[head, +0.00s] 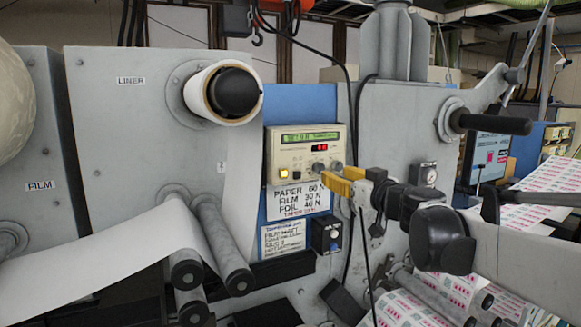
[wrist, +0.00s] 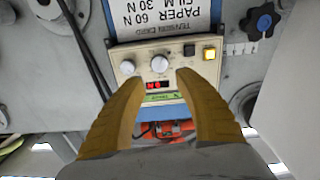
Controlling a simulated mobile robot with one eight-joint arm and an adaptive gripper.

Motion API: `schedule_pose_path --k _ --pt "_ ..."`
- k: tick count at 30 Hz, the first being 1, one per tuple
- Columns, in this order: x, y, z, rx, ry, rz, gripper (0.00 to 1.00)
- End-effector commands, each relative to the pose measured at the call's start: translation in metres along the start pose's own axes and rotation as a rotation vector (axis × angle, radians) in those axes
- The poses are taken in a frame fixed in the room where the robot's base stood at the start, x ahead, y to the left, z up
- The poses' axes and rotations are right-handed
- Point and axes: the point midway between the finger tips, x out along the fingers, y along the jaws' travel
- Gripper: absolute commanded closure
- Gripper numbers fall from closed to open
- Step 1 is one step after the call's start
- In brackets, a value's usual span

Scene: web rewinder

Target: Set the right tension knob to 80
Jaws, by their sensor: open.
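The right tension knob (head: 337,165) is at the box's right end in the head view. In the wrist view, which is upside down, this knob (wrist: 127,68) is on the left. The other knob (wrist: 160,64) lies ahead of the gap between my fingertips. My gripper (head: 328,177) is open and empty, with yellow fingers in front of the box's right side. I cannot read the red digits or the knob's setting.
A lit yellow button (wrist: 209,54) and a black one share the panel. Below the box is a label with paper, film and foil values (head: 301,199). Cables hang nearby, and a white web (head: 100,255) runs left.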

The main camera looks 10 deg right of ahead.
Motion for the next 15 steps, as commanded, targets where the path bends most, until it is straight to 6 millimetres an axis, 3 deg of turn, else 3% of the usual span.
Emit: schedule_pose_path --k 9,15 --pt "0.061 -0.001 -0.002 0.001 -0.001 -0.003 0.61" --pt "0.078 -0.001 -0.001 0.001 -0.001 -0.001 0.61"
